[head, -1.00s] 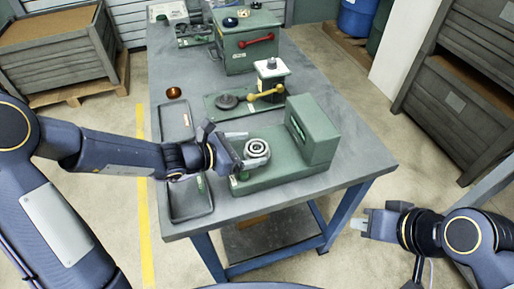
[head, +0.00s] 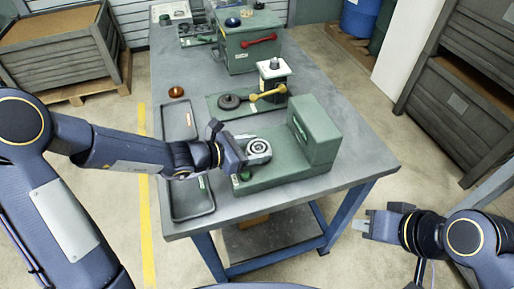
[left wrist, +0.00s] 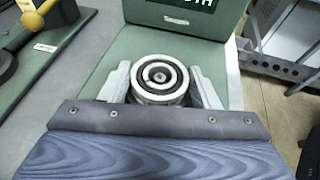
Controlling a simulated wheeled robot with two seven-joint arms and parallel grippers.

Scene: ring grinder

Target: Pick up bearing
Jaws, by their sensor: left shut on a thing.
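The bearing (head: 259,148) is a round silver ring with a dark inner ring. It sits at the front left of the green machine (head: 316,132) on the table. My left gripper (head: 257,151) is at the bearing, with its fingers on either side of it. In the left wrist view the bearing (left wrist: 159,78) lies between the two pale fingers (left wrist: 160,86), which are shut on it. Whether its underside touches the machine base is hidden. My right gripper (head: 368,226) is off the table's right front side, away from the bearing; its finger gap is too small to judge.
Two dark trays (head: 179,121) lie along the table's left edge. Behind the green machine stands a press with a yellow handle (head: 268,93), and further back a green box with a red handle (head: 258,41).

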